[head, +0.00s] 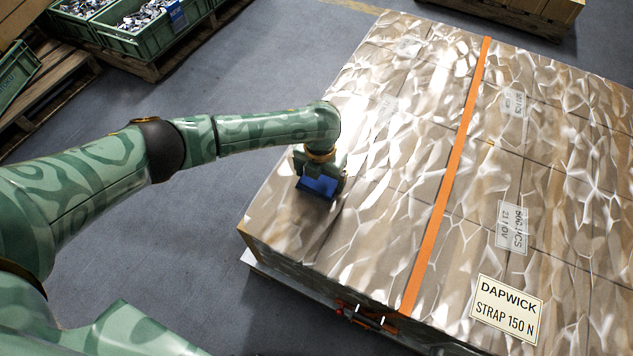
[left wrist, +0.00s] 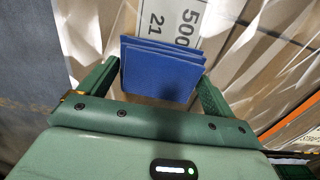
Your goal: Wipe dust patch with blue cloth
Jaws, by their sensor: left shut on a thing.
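My left gripper (head: 319,178) is over the near-left part of the strapped carton stack's top (head: 420,130). It is shut on the folded blue cloth (head: 321,187). In the left wrist view, the blue cloth (left wrist: 162,75) sits between the two green fingers, partly covering a white printed label. The cloth is at or just above the carton top; I cannot tell whether it touches. I cannot make out a dust patch among the bright light patterns on the cartons. My right gripper is not in view.
An orange strap (head: 447,180) crosses the stack, with a buckle (head: 366,318) at its near side. A "DAPWICK STRAP 150 N" sign (head: 507,308) lies at the near right. Green crates of metal parts (head: 138,27) stand on pallets at upper left. Grey floor (head: 190,240) is open left of the stack.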

